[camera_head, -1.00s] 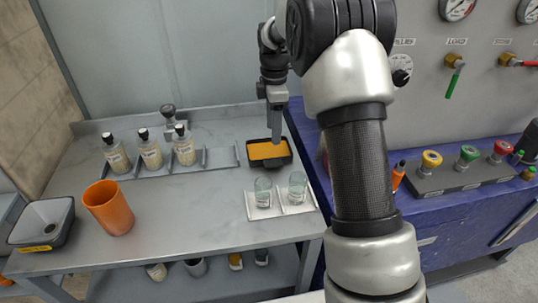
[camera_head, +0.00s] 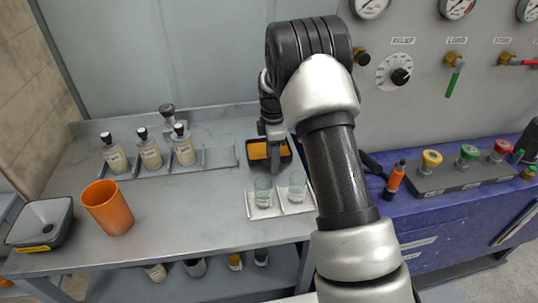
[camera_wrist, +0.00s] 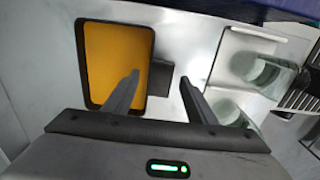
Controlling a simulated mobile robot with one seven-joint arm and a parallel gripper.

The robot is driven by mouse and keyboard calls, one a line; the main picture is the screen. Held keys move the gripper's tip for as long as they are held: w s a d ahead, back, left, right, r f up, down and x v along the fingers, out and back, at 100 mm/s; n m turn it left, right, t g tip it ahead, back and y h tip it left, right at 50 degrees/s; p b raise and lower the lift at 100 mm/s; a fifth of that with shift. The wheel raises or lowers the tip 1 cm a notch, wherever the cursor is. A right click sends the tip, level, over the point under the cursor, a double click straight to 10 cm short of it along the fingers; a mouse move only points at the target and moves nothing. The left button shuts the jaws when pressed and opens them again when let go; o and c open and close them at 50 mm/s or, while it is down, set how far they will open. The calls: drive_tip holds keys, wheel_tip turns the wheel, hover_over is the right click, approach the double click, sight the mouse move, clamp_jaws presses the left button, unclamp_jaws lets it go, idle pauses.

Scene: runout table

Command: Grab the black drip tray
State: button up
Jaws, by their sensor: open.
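The black drip tray (camera_head: 286,150) sits at the back right of the metal table, with a flat orange surface inside its rim. It also shows in the wrist view (camera_wrist: 80,60), where a short dark tab (camera_wrist: 164,79) sticks out of its right side. My gripper (camera_head: 274,166) is over the tray's front part in the head view and hides some of it. In the wrist view my gripper (camera_wrist: 159,80) is open, one finger over the orange area and the other right of the tab. The tab lies between the fingers in the picture; contact cannot be told.
Two glass beakers (camera_head: 263,190) stand on a white holder (camera_head: 282,208) just in front of the tray. Several capped bottles (camera_head: 150,151) stand in a rack to the left. An orange cup (camera_head: 108,208) and a grey bin (camera_head: 40,222) are at front left. The table's middle is clear.

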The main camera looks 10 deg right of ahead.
drive_tip(key=c, duration=1.2)
drive_tip(key=shift+r, duration=0.15)
